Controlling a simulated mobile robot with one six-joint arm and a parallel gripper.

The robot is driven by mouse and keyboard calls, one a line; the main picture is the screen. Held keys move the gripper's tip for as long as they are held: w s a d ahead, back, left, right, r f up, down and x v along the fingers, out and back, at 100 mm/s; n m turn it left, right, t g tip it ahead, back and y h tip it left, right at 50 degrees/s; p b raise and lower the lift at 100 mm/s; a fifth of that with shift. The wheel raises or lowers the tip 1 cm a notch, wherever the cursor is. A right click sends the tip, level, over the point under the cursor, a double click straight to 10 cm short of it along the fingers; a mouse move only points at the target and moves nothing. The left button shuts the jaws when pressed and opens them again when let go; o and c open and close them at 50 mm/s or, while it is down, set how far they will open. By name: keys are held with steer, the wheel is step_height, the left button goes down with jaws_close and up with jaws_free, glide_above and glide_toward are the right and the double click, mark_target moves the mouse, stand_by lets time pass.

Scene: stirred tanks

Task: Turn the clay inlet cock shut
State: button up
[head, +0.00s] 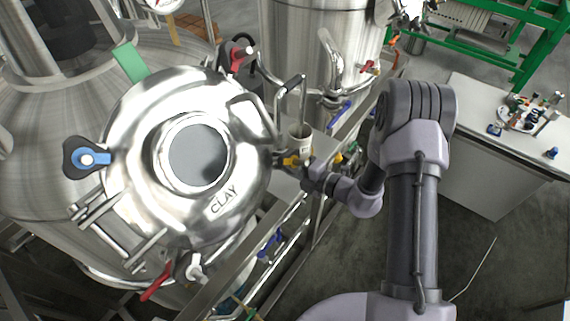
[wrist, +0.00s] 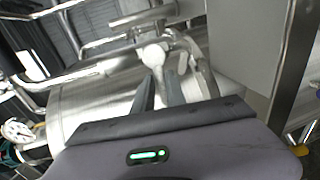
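The clay tank is at the left of the head view, its shiny round lid (head: 224,198) lettered CLAY. No label shows which cock is the clay inlet.
Around the tank are a red handle (head: 238,58) at the top, a blue knob (head: 88,159) at left, and a red handle (head: 157,283) below.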

steer(key=o, duration=0.3)
steer(key=shift+d, duration=0.1)
steer(key=v, duration=1.7)
steer(key=shift+s+d+r, duration=0.1)
